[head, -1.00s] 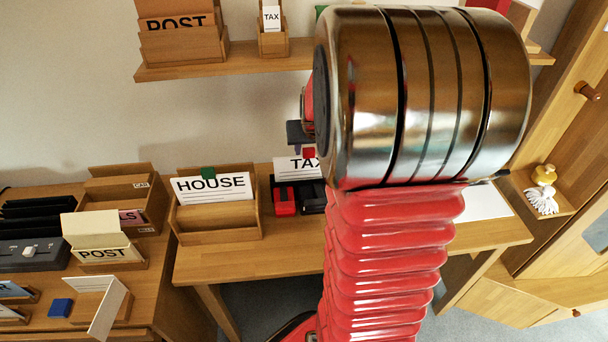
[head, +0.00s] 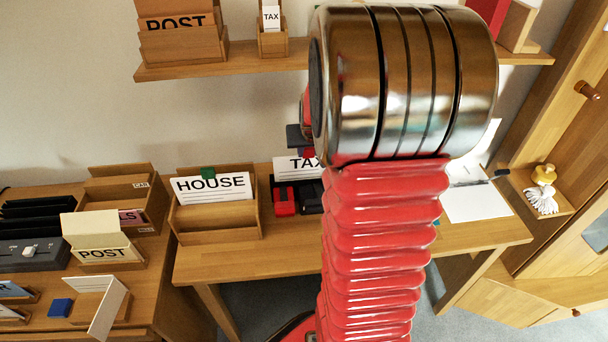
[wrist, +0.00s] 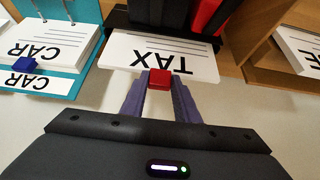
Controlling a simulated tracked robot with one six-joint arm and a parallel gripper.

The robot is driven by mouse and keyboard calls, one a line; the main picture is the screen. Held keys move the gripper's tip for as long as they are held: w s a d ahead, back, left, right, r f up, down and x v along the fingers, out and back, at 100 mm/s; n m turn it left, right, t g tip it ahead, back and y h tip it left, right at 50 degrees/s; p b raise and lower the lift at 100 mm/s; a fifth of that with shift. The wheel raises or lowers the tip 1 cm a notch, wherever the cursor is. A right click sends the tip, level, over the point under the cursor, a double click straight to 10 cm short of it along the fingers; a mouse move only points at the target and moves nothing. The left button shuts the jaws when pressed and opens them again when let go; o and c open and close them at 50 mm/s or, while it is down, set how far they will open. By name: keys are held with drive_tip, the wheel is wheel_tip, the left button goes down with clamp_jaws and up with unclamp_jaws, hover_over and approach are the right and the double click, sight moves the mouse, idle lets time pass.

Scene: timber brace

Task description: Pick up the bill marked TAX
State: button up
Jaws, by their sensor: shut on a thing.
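The bill marked TAX (wrist: 160,55) is a white card with black print, upside down in the wrist view, with a red clip (wrist: 159,79) at its edge. My gripper (wrist: 160,82) is shut on the red clip, with a finger on each side of it. In the head view the TAX bill (head: 298,166) stands at the back of the desk, partly hidden by my arm. My gripper (head: 302,140) shows there only in part, above the bill. The bill's far edge lies by a black holder (wrist: 145,17); whether it touches the holder I cannot tell.
A HOUSE bill (head: 212,187) with a green clip stands in a wooden holder to the left. Red and black staplers or similar items (head: 284,200) sit below the TAX bill. A teal CAR folder (wrist: 75,75) is close by. A shelf (head: 200,68) runs above.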

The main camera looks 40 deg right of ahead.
clamp_jaws()
drive_tip(key=shift+r, duration=1.65)
idle(0.5)
wheel_tip(320, 180, up, 8)
idle(1.6)
drive_tip(key=shift+f, duration=0.15)
